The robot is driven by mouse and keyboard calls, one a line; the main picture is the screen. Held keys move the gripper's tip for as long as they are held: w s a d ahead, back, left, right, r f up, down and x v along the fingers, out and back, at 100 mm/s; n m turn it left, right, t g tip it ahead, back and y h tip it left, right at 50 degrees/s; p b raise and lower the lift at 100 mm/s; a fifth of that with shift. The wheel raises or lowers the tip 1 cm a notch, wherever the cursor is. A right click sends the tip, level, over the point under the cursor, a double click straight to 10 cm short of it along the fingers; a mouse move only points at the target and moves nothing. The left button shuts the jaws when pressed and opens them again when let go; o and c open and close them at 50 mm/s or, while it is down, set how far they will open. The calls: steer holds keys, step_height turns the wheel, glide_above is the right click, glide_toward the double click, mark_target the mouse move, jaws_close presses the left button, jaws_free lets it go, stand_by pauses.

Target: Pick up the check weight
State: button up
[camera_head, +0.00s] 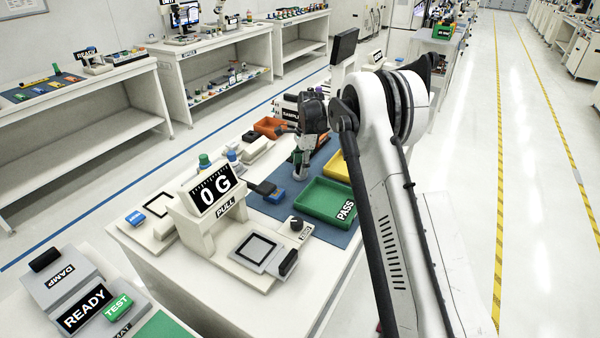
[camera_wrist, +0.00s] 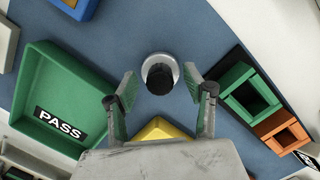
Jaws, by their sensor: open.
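The check weight (camera_wrist: 160,70) is a round silver piece with a dark knob on top, standing on the blue mat (camera_wrist: 195,30) in the wrist view. My gripper (camera_wrist: 160,86) is open, with one finger on each side of the weight and a clear gap to it. The fingers appear above the weight; their exact height over it is hard to tell. In the head view my gripper (camera_head: 304,150) points down over the mat, and a silver shape under it is partly hidden by the fingers.
The green PASS tray (camera_wrist: 38,125) lies left of the weight in the wrist view. Small green (camera_wrist: 232,80) and orange (camera_wrist: 270,125) bins stand at the right. A yellow tray (camera_head: 339,165) and the pull tester reading 0 G (camera_head: 213,190) are nearby.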

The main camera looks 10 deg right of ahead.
steer(key=shift+f, duration=0.25)
jaws_close()
steer(key=shift+r, duration=0.1)
